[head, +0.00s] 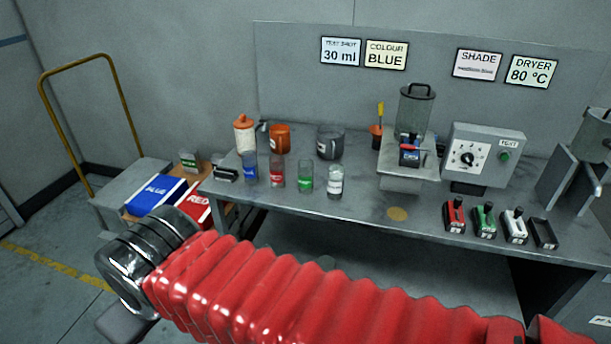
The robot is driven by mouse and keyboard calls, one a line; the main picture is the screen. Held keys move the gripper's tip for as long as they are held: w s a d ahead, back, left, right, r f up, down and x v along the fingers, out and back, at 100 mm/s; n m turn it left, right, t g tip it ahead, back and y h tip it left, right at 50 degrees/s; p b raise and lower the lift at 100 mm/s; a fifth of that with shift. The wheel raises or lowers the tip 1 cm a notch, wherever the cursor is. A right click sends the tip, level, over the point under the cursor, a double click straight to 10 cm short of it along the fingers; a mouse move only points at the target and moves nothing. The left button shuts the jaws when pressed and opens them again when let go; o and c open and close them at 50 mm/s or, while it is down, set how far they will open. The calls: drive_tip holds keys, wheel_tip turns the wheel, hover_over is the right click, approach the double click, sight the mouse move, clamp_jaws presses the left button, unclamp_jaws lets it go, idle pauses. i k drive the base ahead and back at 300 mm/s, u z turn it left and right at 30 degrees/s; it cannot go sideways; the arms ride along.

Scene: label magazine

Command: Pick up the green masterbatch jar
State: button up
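The green masterbatch jar (306,178) stands upright on the grey workbench, in a row of small jars near its front left. A red jar (277,172) is just left of it and a white jar (335,182) just right, with a blue jar (250,168) further left. My red-sleeved arm crosses the foreground, in front of and below the bench. My gripper's fingers do not show, so I cannot see whether it is open or shut.
Behind the jars are an orange mug (280,138), a dark mug (330,143) and an orange-capped bottle (244,133). A hopper machine (414,112) and control box (487,157) stand right. A trolley (130,183) stands left.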

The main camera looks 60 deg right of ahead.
sight(306, 177)
drive_tip(key=z, duration=0.45)
drive_tip(key=i, duration=0.95)
drive_tip(key=z, duration=0.5)
